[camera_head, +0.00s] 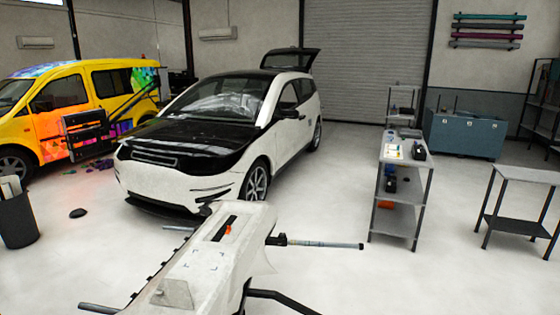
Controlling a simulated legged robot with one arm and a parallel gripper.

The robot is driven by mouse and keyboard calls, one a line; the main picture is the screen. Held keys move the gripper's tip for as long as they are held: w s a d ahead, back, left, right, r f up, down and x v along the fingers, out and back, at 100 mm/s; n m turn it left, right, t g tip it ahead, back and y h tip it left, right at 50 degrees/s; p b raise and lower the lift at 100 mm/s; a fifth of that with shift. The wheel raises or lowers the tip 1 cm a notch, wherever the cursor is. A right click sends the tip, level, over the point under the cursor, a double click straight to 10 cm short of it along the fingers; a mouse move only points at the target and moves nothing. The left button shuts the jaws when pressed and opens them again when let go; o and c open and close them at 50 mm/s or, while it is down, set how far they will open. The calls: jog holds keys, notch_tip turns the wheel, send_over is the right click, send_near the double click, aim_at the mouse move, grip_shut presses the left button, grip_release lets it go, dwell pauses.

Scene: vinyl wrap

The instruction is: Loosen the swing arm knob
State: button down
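A black panel-like frame (86,133) hangs beside the yellow van at the left. A long dark arm (135,100) slants up and right from it, toward a dark upright part behind the white car. This may be the swing arm, but I cannot be sure. No knob can be made out at this distance. A pale body with a small orange part and rods sticking out fills the bottom middle and looks like my own. I cannot make out my gripper or its fingers in this view.
A white car with a black hood (205,135) and raised tailgate stands mid-room, right of the yellow van (60,100). A grey shelf table (385,200) holds small items; an empty table (520,176) and blue cabinet (466,133) stand right. A dark bin (17,220) stands left. Floor between is mostly clear.

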jog(key=shift+w+d+r+p, duration=0.35)
jog(key=shift+w+p, duration=0.2)
jog(key=shift+p, duration=0.4)
jog(key=shift+a+f+b, duration=0.2)
jog(key=shift+a+b, duration=0.1)
jog(key=shift+b, duration=0.2)
jog(key=f+v, duration=0.1)
jog(key=v, duration=0.5)
jog(key=shift+s+f+p, duration=0.25)
jog(key=shift+s+p, duration=0.05)
dwell(0.6)
jog(key=shift+a, duration=0.1)
